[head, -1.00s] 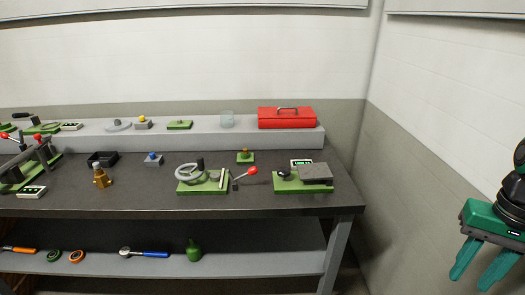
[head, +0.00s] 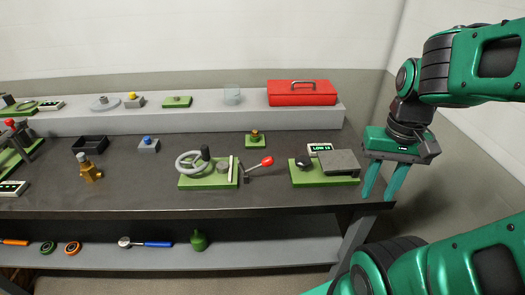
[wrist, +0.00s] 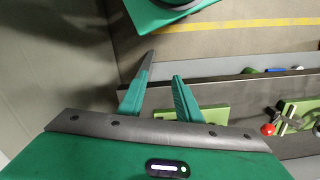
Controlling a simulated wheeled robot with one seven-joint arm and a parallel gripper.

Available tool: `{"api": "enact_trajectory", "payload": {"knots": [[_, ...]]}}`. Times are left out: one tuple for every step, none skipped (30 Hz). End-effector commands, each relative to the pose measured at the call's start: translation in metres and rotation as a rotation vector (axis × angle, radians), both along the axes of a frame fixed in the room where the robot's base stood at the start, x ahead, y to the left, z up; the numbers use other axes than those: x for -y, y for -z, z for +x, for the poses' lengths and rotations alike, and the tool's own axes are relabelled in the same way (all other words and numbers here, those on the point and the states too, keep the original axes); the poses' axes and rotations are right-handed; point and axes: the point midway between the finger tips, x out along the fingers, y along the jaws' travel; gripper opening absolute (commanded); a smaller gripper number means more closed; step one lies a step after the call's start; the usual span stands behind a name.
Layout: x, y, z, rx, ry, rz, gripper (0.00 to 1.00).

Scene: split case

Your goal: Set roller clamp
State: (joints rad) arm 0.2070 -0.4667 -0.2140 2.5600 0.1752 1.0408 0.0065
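I cannot tell for sure which fixture is the roller clamp. A green plate (head: 325,181) at the bench's right end carries a grey block (head: 339,161) and a black knob (head: 303,162). A small display (head: 320,148) reading "LOW" stands behind it. Left of it, another green plate (head: 207,181) carries a grey handwheel (head: 192,163), with a red-tipped lever (head: 267,161) at its right. My gripper (head: 380,194) is open and empty, right of the right-hand plate near the bench's end. In the wrist view, my gripper's fingers (wrist: 160,72) are apart, near a green plate (wrist: 205,122).
A red toolbox (head: 301,97) sits on the raised back shelf (head: 200,128). A brass fitting (head: 90,172), a black tray (head: 91,147) and a blue-button box (head: 148,145) stand farther left. The bench top (head: 130,195) is clear along its front. A lower shelf (head: 280,252) holds tools.

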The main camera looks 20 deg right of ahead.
Motion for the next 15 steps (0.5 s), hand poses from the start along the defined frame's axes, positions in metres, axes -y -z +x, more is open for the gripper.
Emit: {"api": "enact_trajectory", "payload": {"knots": [[0.000, 0.000, 0.000, 0.000, 0.000, 0.000, 0.31], [0.000, 0.000, 0.000, 0.000, 0.000, 0.000, 0.31], [0.000, 0.000, 0.000, 0.000, 0.000, 0.000, 0.31], [0.000, 0.000, 0.000, 0.000, 0.000, 0.000, 0.31], [0.000, 0.000, 0.000, 0.000, 0.000, 0.000, 0.38], [0.000, -0.001, -0.002, 0.003, -0.004, 0.001, 0.38], [-0.001, -0.005, -0.008, 0.013, -0.011, 0.003, 0.38], [-0.002, -0.007, -0.006, 0.018, -0.021, 0.006, 0.38], [-0.003, -0.009, -0.001, 0.023, -0.046, 0.014, 0.38], [-0.007, -0.011, 0.006, 0.026, -0.071, 0.022, 0.38], [-0.012, -0.013, 0.014, 0.031, -0.105, 0.031, 0.38], [-0.018, -0.017, 0.029, 0.040, -0.162, 0.049, 0.38], [-0.022, -0.020, 0.040, 0.046, -0.211, 0.065, 0.38], [-0.027, -0.023, 0.053, 0.057, -0.267, 0.082, 0.38], [-0.034, -0.028, 0.071, 0.070, -0.348, 0.108, 0.38]]}}
